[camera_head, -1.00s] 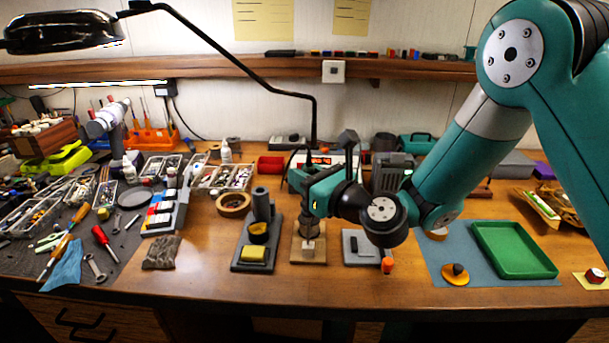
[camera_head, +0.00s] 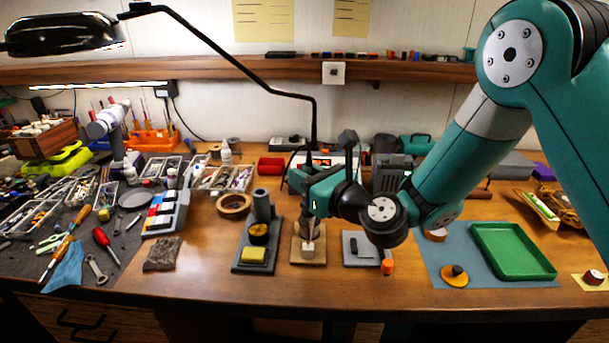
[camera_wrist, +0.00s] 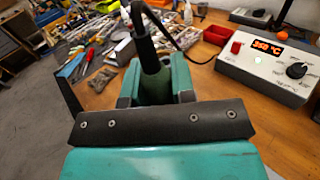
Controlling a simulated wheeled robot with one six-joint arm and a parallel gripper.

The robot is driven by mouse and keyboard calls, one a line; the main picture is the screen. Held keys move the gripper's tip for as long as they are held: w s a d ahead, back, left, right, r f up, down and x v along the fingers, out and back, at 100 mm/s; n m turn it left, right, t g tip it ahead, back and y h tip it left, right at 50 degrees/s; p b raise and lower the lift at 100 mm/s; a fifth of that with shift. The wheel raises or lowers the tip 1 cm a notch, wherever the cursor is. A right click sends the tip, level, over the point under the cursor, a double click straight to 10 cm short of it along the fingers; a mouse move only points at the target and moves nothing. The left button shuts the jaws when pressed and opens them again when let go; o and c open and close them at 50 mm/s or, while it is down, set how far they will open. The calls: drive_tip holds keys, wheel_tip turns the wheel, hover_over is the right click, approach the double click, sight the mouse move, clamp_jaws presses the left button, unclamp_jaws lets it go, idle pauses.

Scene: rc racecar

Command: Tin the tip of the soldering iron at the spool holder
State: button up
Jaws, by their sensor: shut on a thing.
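My gripper (camera_head: 308,190) is shut on the soldering iron, above the spool holder. In the wrist view the iron's dark green handle (camera_wrist: 152,60) stands between my gripper's fingers (camera_wrist: 155,85), with its black cable curving off to the right. The spool holder (camera_head: 296,258), a small wooden base with a pale upright part, stands on the bench below my gripper. The iron's tip is too small and too covered to make out, so I cannot tell whether it touches the solder.
An iron stand (camera_head: 241,263) with a yellow sponge (camera_head: 253,255) is close on the left. A grey plate (camera_head: 357,250) lies to the right, beside an orange-capped item (camera_head: 387,267). The soldering station (camera_wrist: 265,65) with a lit red display is behind. A green tray (camera_head: 512,268) sits far right.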

drive_tip(key=shift+r+p, duration=2.7)
drive_tip(key=shift+r, duration=0.1)
